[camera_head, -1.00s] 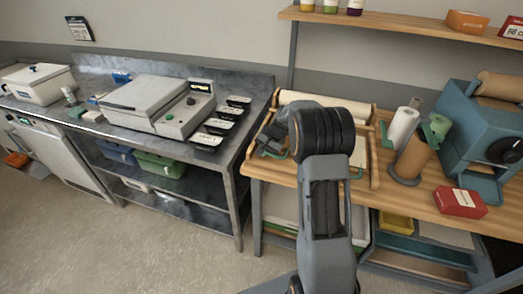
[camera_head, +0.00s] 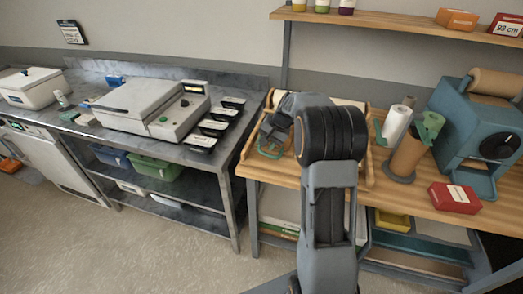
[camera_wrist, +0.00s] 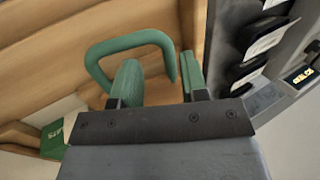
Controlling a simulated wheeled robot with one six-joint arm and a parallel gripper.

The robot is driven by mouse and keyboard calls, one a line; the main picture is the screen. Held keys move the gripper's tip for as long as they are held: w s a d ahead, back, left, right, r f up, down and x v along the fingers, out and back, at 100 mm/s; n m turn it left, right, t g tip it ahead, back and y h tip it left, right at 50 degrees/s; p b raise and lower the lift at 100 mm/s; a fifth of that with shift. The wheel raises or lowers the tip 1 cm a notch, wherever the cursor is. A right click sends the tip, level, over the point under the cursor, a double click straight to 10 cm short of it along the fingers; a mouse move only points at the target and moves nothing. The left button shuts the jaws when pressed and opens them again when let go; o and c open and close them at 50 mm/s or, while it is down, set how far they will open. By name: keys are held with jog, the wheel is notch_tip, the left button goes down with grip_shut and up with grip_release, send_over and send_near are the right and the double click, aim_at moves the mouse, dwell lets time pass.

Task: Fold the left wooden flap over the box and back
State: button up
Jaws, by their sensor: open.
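The wooden box (camera_head: 369,145) stands on the wooden bench, mostly hidden behind my arm. Its left side, with a green loop handle (camera_head: 270,153), shows beside my gripper (camera_head: 277,138); I cannot clearly separate the left flap from the box there. In the wrist view, the green handle (camera_wrist: 128,41) stands out from pale wood (camera_wrist: 55,60). My gripper (camera_wrist: 160,62) is open, with green-padded fingers. One leg of the handle appears between the fingers; contact cannot be told. My wrist hides much of the box in the head view.
Left of the bench is a steel table with a grey machine (camera_head: 150,105) and several black trays (camera_head: 212,128). To the right are a brown roll (camera_head: 406,158), a white roll (camera_head: 396,124), a red box (camera_head: 455,197) and a blue machine (camera_head: 470,125). A shelf (camera_head: 400,24) runs above.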

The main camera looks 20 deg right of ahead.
jog(key=v, duration=0.8)
jog(key=shift+c, duration=0.2)
